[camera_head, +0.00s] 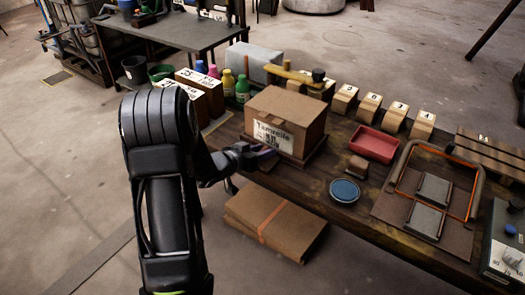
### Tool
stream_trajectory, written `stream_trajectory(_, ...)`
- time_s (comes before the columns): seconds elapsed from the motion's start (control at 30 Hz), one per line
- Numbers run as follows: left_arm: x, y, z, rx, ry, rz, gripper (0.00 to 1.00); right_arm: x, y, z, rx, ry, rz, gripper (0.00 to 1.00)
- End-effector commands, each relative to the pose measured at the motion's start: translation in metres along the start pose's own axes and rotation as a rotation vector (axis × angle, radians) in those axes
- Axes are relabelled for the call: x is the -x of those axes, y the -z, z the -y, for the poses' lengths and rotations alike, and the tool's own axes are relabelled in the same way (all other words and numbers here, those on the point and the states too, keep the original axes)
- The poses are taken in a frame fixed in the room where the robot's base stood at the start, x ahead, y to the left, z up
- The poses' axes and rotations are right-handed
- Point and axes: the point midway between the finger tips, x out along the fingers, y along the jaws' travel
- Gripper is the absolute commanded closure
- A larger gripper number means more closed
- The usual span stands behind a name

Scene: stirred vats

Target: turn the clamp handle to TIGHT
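No clamp handle marked TIGHT can be read in the head view. A yellow bar (288,74) with a dark knob at its right end lies at the back of the bench, by a grey block (254,63); I cannot tell if it is the clamp handle. My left gripper (246,160) is at the bench's front edge, close to the lower left of a labelled wooden box (300,110). Its fingers are dark and small, so I cannot tell whether they are open or touching the box. My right gripper is not in view.
On the bench (310,183) are a red tray (374,144), a blue round dish (345,190), numbered wooden blocks (369,107), an orange-edged frame (470,190) and a control box (507,255). Brown flat packages (275,222) lie below the front edge.

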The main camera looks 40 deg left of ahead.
Motion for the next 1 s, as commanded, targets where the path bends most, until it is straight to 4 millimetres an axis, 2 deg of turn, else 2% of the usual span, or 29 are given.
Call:
stream_trajectory(0.17, 0.012, 0.0, 0.001, 0.001, 0.002, 0.0, 0.62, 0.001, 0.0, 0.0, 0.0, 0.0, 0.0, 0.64)
stream_trajectory(0.5, 0.066, 0.002, 0.001, 0.001, 0.003, -0.003, 0.62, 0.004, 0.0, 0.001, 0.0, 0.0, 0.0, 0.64)
stream_trajectory(0.6, 0.075, 0.001, 0.001, 0.0, 0.002, -0.001, 0.62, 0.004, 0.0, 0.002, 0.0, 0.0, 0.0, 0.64)
stream_trajectory(1.0, 0.078, 0.0, 0.0, 0.0, 0.001, -0.001, 0.62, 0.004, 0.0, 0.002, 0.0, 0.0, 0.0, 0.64)
